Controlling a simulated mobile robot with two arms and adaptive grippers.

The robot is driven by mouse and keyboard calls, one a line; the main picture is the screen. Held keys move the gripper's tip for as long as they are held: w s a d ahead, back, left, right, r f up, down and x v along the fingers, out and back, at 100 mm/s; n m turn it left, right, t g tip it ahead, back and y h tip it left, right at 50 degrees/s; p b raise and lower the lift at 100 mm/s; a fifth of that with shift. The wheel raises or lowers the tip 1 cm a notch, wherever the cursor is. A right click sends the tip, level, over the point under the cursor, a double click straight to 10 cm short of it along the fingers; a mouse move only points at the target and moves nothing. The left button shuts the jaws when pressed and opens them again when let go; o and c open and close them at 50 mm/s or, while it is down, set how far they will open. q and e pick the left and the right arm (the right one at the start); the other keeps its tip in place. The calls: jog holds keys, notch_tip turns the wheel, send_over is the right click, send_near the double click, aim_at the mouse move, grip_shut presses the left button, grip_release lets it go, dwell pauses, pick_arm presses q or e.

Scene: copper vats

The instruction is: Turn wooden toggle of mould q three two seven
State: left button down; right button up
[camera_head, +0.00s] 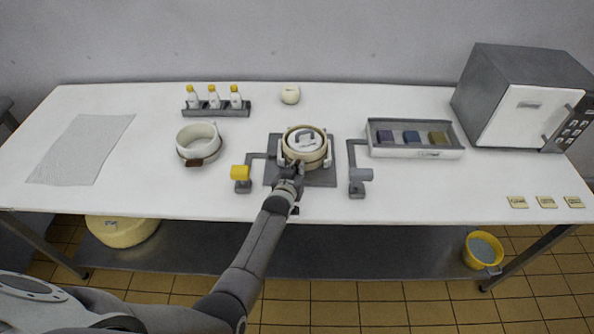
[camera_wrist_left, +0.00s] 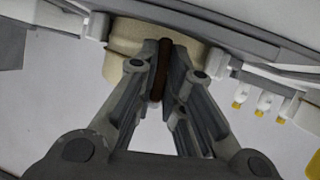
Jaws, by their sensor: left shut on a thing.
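The mould (camera_head: 305,148), a round cream and tan body with a pale grey top, sits on a grey base plate (camera_head: 325,178) at the table's middle. My left gripper (camera_head: 290,180) reaches its front edge. In the left wrist view, the fingers of my left gripper (camera_wrist_left: 162,85) are shut on a dark brown wooden toggle (camera_wrist_left: 161,70) that stands upright against the mould's cream side (camera_wrist_left: 122,54). In the head view the toggle is hidden by the gripper. I cannot read any label on the mould. My right gripper is not in view.
A yellow-headed post (camera_head: 240,173) and a grey-headed post (camera_head: 360,176) flank the mould. A white pot (camera_head: 197,140) with a brown toggle stands left. Bottles (camera_head: 213,97) stand behind in a rack, a tray (camera_head: 415,152) lies right, and an oven-like box (camera_head: 520,105) stands far right.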

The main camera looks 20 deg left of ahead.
pick_arm(q)
jog(key=c, duration=1.8)
grip_release()
jog(key=shift+r, duration=0.1)
jog(key=shift+c, duration=0.2)
jog(key=shift+o, duration=0.2)
jog(key=shift+s, duration=0.1)
jog(key=v, duration=1.1)
jog(key=shift+s+r, duration=0.2)
jog(key=shift+s, duration=0.15)
